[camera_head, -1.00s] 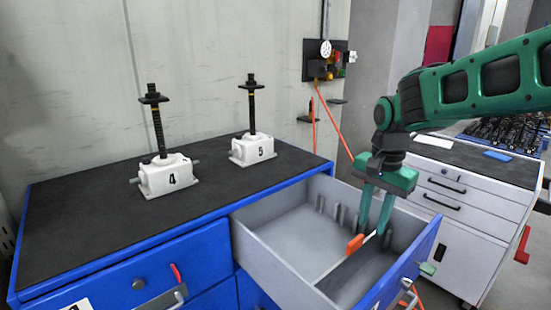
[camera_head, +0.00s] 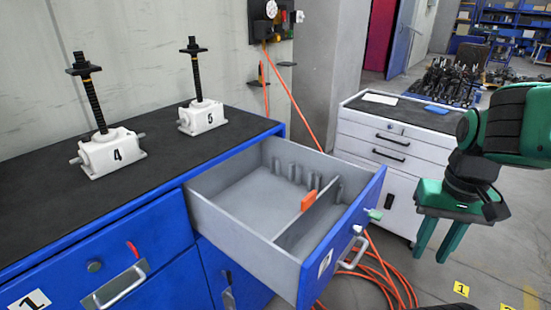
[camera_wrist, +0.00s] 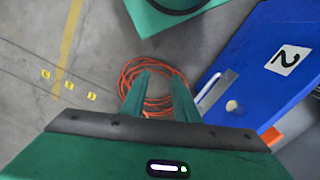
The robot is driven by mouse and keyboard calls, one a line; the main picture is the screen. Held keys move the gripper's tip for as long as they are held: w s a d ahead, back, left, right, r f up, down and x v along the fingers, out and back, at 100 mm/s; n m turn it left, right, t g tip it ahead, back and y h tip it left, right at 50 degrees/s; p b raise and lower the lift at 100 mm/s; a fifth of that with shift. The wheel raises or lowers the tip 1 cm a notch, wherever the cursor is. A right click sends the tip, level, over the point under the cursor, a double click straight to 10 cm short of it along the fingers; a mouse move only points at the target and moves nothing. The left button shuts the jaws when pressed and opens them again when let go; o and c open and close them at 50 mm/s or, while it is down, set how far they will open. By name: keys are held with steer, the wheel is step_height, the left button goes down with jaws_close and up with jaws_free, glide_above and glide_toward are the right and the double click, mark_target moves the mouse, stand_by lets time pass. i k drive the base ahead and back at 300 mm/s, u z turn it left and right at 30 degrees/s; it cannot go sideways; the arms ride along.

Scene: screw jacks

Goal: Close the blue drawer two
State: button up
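The blue drawer two (camera_head: 338,240) is pulled out of the blue cabinet, with its grey inside showing. Its front bears a silver handle (camera_head: 354,254) and a white label; the label reads 2 in the wrist view (camera_wrist: 286,59). An orange-red object (camera_head: 308,200) is in the drawer by the inner divider. My gripper (camera_head: 434,258) is to the right of the drawer front, outside the drawer and apart from it. Its two green fingers are spread with nothing between them. In the wrist view the fingers (camera_wrist: 148,98) point down over the floor, left of the drawer handle.
White screw jacks numbered 4 (camera_head: 108,152) and 5 (camera_head: 202,116) stand on the black cabinet top (camera_head: 150,165). Drawer 1 (camera_head: 110,262) is at the left. A white tool cabinet (camera_head: 400,140) stands behind. An orange hose (camera_head: 385,275) lies coiled on the floor below the drawer.

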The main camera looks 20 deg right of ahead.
mark_target(239, 204)
steer(key=z, duration=0.8)
steer(key=k, duration=1.2)
steer(key=u, duration=0.8)
steer(key=i, duration=1)
steer(key=z, duration=0.05)
